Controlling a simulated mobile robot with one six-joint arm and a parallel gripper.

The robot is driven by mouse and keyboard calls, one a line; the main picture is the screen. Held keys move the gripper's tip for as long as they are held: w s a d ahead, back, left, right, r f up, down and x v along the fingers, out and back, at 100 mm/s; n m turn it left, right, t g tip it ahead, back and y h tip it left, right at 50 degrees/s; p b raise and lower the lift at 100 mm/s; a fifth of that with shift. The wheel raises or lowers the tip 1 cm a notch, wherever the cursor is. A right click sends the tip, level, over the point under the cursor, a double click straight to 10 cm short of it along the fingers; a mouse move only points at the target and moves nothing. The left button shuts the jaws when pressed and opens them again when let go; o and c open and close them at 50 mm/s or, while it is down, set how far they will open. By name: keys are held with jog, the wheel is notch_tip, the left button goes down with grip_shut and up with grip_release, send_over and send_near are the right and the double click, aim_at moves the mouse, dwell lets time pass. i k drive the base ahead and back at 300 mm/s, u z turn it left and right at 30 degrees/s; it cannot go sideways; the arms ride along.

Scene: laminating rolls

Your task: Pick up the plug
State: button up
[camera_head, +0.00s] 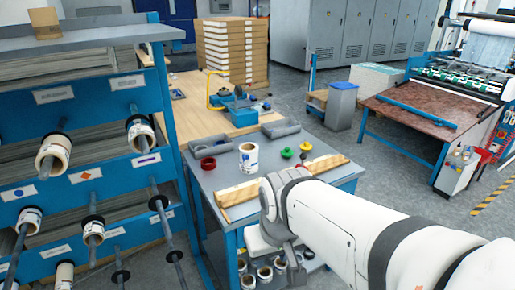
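Several small plug-like pieces lie on the grey worktable (225,178). A green round piece (286,153) sits right of the middle, with a yellow one (305,147) close to its right. A red ring-like piece (208,164) sits at the left. I cannot tell which of these is the plug. My arm reaches in from the lower right and bends down at the table's front edge. The end of my arm with my gripper (297,268) is low in front of the table, apart from these pieces. Its fingers cannot be made out.
A white roll (248,158) stands mid-table. Wooden blocks (238,193) lie along the front edge, and grey trays (209,146) at the back. A blue rack (95,175) with protruding rods stands left. More rolls (265,273) sit under the table.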

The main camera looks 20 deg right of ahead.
aim_at(288, 152)
jog(key=z, duration=0.65)
jog(key=i, duration=0.8)
